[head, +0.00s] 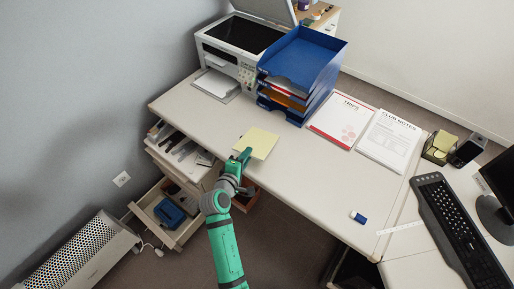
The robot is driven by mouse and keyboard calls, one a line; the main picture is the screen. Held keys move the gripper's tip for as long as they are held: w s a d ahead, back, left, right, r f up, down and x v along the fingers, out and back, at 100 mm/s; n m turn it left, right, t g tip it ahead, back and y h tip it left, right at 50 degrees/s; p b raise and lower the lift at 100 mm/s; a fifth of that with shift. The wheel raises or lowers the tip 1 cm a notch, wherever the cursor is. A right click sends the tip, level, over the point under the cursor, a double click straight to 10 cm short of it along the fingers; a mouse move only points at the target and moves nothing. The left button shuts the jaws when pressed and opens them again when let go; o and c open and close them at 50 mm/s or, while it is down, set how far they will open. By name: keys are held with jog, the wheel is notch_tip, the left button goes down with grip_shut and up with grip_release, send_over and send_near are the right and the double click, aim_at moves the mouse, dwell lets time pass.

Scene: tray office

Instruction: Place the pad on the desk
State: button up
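The pad (261,141) is a pale yellow square near the front edge of the desk (310,178), left of the middle. My gripper (243,155) reaches in from the front and is at the pad's near left corner, with its fingers seemingly closed on that edge. The pad appears over the desk top; I cannot tell whether it touches the surface or is held a little above it.
A blue tray stack (305,62) and a printer (235,45) stand at the back. Two papers, TRIPS (342,120) and CLUB NOTES (390,140), lie right. An eraser (358,217) lies near the front. An open drawer (168,213) is below left. The middle desk is clear.

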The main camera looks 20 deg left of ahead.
jog(key=v, duration=0.7)
dwell(0.3)
notch_tip(320, 180, up, 7)
jog(key=s, duration=0.2)
jog(key=shift+s, duration=0.35)
